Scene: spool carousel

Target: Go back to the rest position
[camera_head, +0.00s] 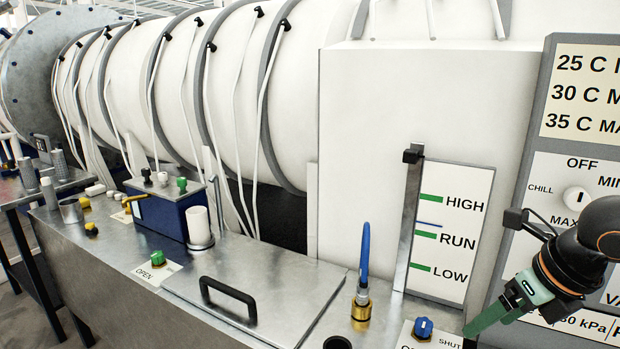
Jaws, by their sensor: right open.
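My right gripper (472,327), green with a black wrist, comes in from the right edge at the lower right. Its jaws are open with nothing seen between them. It hangs in front of the lower panel, close to the blue knob (423,327) on its OPEN/SHUT label. I cannot tell whether it touches anything. My left gripper is not in view.
A steel bench top (130,255) runs along the front, with a black-handled lid (270,285), a brass fitting with a blue hose (363,270) and a green knob (157,258). A HIGH/RUN/LOW gauge (448,230) and a dial panel (555,165) stand behind.

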